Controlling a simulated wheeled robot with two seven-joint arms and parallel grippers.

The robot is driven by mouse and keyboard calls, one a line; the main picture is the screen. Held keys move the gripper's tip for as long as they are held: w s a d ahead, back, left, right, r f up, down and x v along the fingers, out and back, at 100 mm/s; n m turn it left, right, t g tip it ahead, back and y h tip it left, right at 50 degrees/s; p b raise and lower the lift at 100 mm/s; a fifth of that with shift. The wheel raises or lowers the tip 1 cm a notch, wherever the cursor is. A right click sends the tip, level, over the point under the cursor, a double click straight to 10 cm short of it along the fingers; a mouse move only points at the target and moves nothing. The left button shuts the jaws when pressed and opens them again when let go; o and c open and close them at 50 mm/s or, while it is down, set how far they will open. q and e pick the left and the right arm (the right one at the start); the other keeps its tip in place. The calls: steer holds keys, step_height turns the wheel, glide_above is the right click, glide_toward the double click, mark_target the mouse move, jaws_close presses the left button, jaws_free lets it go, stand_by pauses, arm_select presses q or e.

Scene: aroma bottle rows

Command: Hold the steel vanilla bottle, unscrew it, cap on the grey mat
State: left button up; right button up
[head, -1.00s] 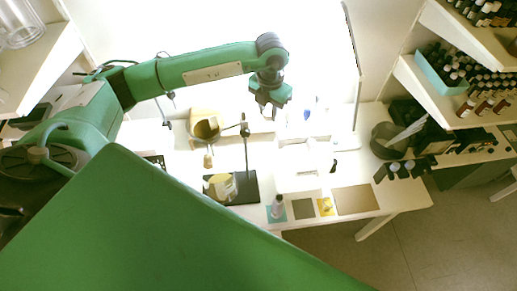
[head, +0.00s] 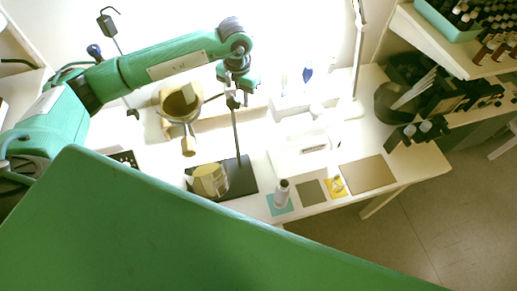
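A small pale grey bottle, likely the steel vanilla bottle (head: 282,192), stands upright on a teal mat (head: 273,209) near the table's front edge. Its label is too small to read, and its top looks darker. The grey mat (head: 311,194) lies just right of it and looks bare. My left gripper (head: 232,100) hangs above the back of the table, left of and behind the bottle and apart from it. Its fingers overlap a stand's rod in the view, so their opening is unclear. My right gripper is not in view.
A yellow mat (head: 334,192) with a small object and a bare tan mat (head: 378,176) lie further right. A dark stand base (head: 240,185) with a thin rod and a pale yellow vessel (head: 209,180) stand left of the bottle. A large green part of mine hides the foreground.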

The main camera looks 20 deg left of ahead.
arm_select(q)
step_height(320, 180, down, 4)
steer(key=b, duration=0.2)
steer(key=p, duration=0.3)
glide_above(244, 147)
step_height(244, 147, down, 15)
steer(key=shift+d+f, duration=0.1)
step_height(244, 147, down, 4)
steer(key=shift+r+p, duration=0.15)
steer(key=shift+p, duration=0.15)
steer(key=shift+f, duration=0.4)
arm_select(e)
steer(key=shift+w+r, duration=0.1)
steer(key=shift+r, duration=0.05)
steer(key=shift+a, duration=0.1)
arm_select(q)
steer(key=shift+f, duration=0.15)
steer(key=o, duration=1.1)
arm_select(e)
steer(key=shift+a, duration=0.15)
